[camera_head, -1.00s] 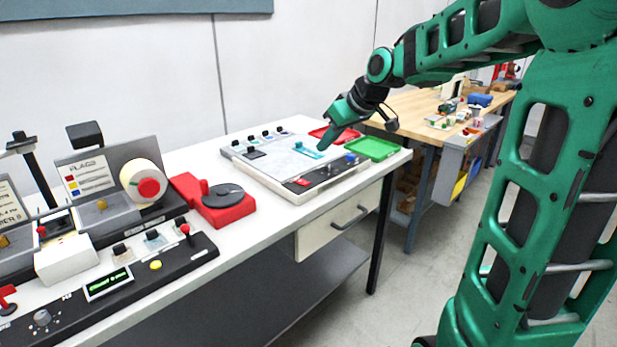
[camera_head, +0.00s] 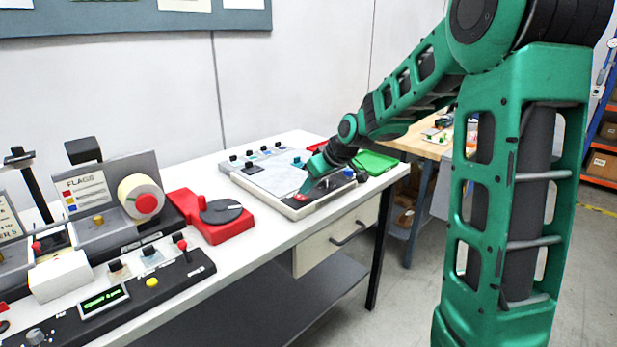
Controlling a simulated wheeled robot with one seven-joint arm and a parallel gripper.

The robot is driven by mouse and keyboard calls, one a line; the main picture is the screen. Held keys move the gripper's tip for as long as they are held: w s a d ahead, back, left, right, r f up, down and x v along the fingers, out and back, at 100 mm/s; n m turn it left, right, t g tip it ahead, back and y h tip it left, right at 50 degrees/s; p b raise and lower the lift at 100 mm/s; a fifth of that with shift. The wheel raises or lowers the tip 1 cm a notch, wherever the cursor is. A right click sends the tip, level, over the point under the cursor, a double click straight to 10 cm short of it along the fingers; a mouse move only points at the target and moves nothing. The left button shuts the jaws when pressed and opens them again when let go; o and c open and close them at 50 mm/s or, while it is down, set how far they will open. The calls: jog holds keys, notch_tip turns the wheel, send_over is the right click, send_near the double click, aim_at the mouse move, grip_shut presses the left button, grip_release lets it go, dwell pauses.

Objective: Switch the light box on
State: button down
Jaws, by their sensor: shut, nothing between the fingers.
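The light box (camera_head: 266,178) is a flat panel with a pale grey top and a dark front strip, lying on the white bench. A red switch (camera_head: 300,198) sits on its front strip. My gripper (camera_head: 305,188) is shut and empty, pointing down and left with its tips at the red switch. I cannot tell whether the tips touch it. The gripper hides part of the switch and of the strip. The pale top shows no clear glow.
A blue knob (camera_head: 349,173) is on the strip's right end. A green tray (camera_head: 372,162) and a partly hidden red tray (camera_head: 317,146) lie at the bench's right end. A red device with a dark disc (camera_head: 222,212) stands left of the light box; the labelled machine (camera_head: 88,190) is farther left.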

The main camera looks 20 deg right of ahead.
jog(key=shift+s+f, duration=0.1)
jog(key=shift+f, duration=0.9)
jog(key=shift+r, duration=0.2)
jog(key=shift+r, duration=0.65)
